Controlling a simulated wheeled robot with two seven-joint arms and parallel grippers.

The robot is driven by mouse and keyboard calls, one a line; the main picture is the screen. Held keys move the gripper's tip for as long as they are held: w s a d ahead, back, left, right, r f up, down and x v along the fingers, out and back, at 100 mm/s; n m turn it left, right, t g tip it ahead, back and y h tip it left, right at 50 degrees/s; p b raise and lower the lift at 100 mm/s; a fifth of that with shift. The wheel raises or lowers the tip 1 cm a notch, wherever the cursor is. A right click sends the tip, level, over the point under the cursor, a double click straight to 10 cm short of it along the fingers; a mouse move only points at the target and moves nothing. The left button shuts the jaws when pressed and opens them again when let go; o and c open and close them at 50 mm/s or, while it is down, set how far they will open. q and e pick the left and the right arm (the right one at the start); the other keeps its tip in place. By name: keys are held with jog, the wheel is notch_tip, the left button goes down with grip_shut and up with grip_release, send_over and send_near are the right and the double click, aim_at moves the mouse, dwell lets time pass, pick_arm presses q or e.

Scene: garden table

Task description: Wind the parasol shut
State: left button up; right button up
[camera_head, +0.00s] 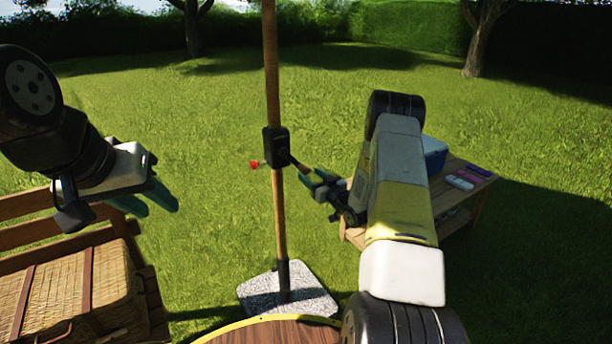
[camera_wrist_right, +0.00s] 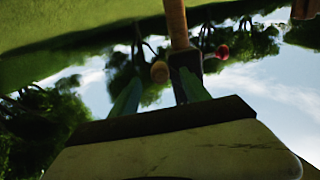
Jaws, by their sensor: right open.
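The parasol's wooden pole (camera_head: 271,75) stands upright in the middle of the head view, its foot in a grey stone base (camera_head: 287,290). A black crank housing (camera_head: 276,147) is on the pole. A crank handle (camera_head: 296,163) sticks out to its right. A red knob (camera_head: 254,164) is at its left. My right gripper (camera_head: 314,180) is open beside the handle. In the right wrist view a tan round knob (camera_wrist_right: 160,71) shows between its fingertips; I cannot tell whether they touch. My left gripper (camera_head: 160,207) is open and empty at the left, apart from the pole.
A wicker basket (camera_head: 70,300) rests on a wooden bench (camera_head: 30,232) at the left. A round table edge (camera_head: 275,332) is at the bottom. A low wooden table (camera_head: 458,200) at the right holds a blue box (camera_head: 434,153) and small items. Lawn lies around the base.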

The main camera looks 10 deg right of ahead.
aim_at(308, 172)
jog(key=shift+x, duration=2.65)
jog(key=shift+c, duration=0.4)
